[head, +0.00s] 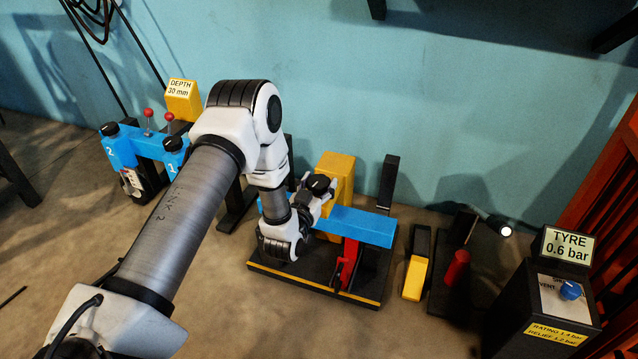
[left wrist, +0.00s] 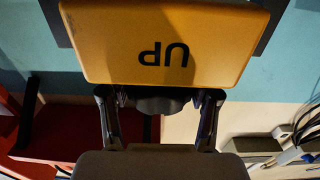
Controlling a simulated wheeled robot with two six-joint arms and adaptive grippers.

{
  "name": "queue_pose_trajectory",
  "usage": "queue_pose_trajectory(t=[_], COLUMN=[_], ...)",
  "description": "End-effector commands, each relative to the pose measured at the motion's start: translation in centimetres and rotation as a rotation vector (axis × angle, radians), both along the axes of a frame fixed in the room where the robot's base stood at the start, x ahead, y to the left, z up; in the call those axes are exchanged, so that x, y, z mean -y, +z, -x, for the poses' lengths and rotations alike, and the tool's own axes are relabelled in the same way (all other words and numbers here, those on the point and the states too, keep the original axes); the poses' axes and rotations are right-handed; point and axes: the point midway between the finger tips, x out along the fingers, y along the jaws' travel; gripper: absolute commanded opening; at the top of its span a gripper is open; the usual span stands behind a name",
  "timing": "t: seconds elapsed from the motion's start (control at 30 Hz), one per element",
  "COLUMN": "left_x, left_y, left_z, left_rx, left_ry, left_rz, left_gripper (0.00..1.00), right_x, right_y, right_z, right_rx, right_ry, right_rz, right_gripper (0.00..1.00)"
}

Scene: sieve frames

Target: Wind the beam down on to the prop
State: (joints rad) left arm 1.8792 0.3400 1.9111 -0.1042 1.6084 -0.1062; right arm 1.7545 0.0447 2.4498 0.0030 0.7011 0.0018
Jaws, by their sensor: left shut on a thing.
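The blue beam (head: 352,226) lies roughly level over a black base with a yellow front edge. A red prop (head: 347,265) stands under the beam; I cannot tell whether they touch. A yellow housing (head: 340,172) rises behind the beam. My left gripper (head: 322,187) is at the housing, shut on a black knob. In the left wrist view the two fingers (left wrist: 160,105) are either side of the dark round knob (left wrist: 160,104). The yellow housing (left wrist: 110,45) fills the top there, with upside-down "UP" lettering. My right gripper is in neither view.
A blue stand (head: 118,150) with red-topped levers and a yellow "DEPTH 30 mm" box (head: 183,102) stands at left. A yellow-and-black block (head: 415,278), a red cylinder (head: 456,267) and a "TYRE 0.6 bar" console (head: 540,300) stand at right. The front floor is clear.

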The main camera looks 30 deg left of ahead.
Motion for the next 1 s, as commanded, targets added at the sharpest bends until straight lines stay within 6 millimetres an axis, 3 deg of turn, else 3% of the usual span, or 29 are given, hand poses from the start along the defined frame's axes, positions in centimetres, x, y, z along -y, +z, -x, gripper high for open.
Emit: queue_pose_trajectory(t=[0.67, 1.0], left_x=[0.1, 0.0], left_y=[0.2, 0.0], left_z=[-0.2, -0.1], left_rx=[0.006, 0.006], left_ry=[0.637, 0.943], left_rz=[0.003, 0.005], left_gripper=[0.27, 0.27], right_x=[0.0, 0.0], right_y=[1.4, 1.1], right_z=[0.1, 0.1], right_rx=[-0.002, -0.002], right_ry=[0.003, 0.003], right_rz=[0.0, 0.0], right_gripper=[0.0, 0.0])
